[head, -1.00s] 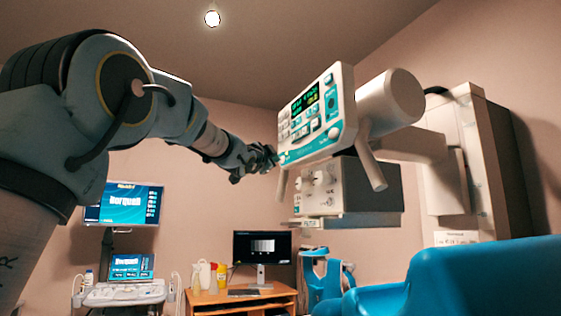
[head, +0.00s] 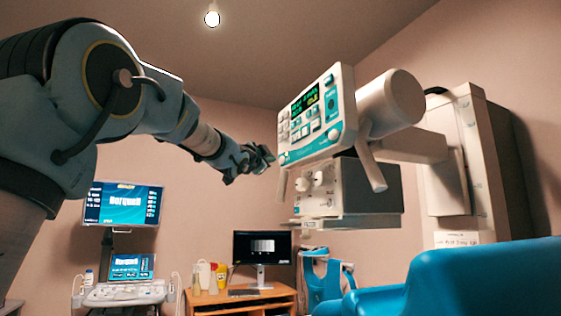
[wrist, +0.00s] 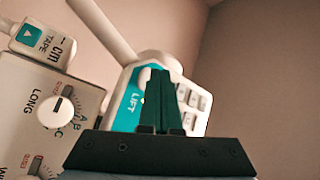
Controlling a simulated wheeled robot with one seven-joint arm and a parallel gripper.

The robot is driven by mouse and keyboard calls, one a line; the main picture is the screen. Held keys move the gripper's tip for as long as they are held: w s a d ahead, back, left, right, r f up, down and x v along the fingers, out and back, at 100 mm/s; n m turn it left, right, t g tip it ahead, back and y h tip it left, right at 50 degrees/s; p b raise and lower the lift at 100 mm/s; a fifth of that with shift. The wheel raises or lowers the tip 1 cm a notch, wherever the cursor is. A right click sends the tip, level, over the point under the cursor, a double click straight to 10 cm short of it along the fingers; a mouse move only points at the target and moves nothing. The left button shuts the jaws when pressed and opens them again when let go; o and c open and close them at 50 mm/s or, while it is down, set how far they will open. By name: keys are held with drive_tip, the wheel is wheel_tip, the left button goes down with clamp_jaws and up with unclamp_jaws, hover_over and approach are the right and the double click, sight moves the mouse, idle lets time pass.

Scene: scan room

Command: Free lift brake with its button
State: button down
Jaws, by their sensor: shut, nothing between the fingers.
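The control panel (head: 318,108) is a pale box with a teal face, a lit display and several buttons, held out at the upper right. A round white button (head: 283,159) sits at its lower left corner in the head view. In the wrist view a teal patch marked LIFT (wrist: 133,104) shows on the panel, with a whitish shape beside it, partly hidden by my fingers. My gripper (head: 268,154) is shut and empty, just left of that corner, with a small gap visible. Its closed fingers (wrist: 163,78) point toward the panel.
A blue chair (head: 460,280) fills the lower right. A desk and monitor stand behind.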

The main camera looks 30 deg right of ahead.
drive_tip(key=a, duration=0.1)
drive_tip(key=a+p, duration=0.1)
drive_tip(key=a, duration=0.3)
drive_tip(key=shift+w, duration=0.3)
idle(0.6)
drive_tip(key=w+a+f+n+y, duration=0.4)
drive_tip(key=a+f, duration=0.2)
drive_tip(key=f, duration=0.3)
drive_tip(key=w+a+f+n+y, duration=0.35)
drive_tip(key=a+f, duration=0.35)
drive_tip(key=f, duration=0.3)
drive_tip(key=s+a+f+n+g+y, duration=0.2)
drive_tip(key=a+f+n+y, duration=0.3)
drive_tip(key=a+f, duration=0.75)
drive_tip(key=s+a+f+n+g+y, duration=0.1)
drive_tip(key=s+a+f+n+g, duration=0.1)
drive_tip(key=s+a+f, duration=0.4)
drive_tip(key=s+a+f+n+g+y, duration=0.2)
drive_tip(key=s+a+f, duration=0.1)
drive_tip(key=f, duration=0.5)
drive_tip(key=s+a+f+n+g, duration=0.2)
drive_tip(key=s+a+f, duration=0.2)
drive_tip(key=s, duration=0.3)
drive_tip(key=s+a+f+n+g, duration=0.2)
drive_tip(key=s+a+f, duration=0.2)
drive_tip(key=s, duration=0.4)
drive_tip(key=shift+f+g+y, duration=0.35)
drive_tip(key=shift+f+g, duration=0.05)
drive_tip(key=shift+f, duration=0.2)
